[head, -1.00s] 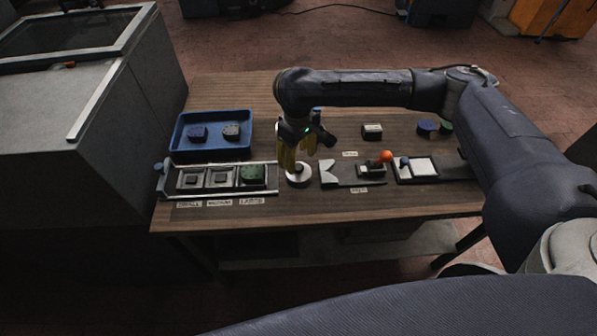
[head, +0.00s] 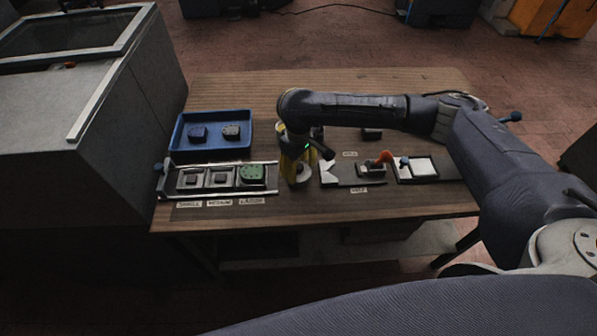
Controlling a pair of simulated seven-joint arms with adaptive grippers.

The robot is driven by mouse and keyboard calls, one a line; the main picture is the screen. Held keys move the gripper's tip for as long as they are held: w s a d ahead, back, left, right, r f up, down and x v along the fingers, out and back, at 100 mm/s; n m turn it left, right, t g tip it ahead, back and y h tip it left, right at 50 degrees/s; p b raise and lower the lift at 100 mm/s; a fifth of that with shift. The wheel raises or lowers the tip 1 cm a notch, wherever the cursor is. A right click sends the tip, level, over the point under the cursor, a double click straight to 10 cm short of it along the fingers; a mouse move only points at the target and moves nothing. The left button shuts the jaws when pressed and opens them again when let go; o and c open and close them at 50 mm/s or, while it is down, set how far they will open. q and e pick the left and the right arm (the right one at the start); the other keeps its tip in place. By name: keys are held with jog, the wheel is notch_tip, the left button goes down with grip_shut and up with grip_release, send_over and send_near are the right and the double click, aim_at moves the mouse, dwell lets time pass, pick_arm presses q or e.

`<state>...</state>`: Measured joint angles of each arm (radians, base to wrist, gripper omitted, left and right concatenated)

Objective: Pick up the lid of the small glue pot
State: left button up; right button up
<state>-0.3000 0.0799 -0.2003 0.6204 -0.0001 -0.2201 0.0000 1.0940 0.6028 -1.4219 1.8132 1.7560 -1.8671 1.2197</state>
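The small glue pot (head: 305,178) stands on the table between the row of sized slots and the grey press fixture. Only part of its pale, round body shows, at the right of my yellow fingers. Its lid is hidden behind my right gripper (head: 293,178), which points down at the pot with its fingertips at about the pot's height. I cannot tell whether the fingers touch the lid or are shut on it. My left gripper is out of view.
A blue tray (head: 213,153) with two dark heel-like pieces lies behind the slot holder (head: 209,191), which holds a green block (head: 251,174). A fixture with a red-knobbed lever (head: 384,157) and a white pad (head: 424,167) stand to the right.

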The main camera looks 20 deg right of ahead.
grip_shut()
jog(key=shift+r, duration=0.1)
dwell(0.4)
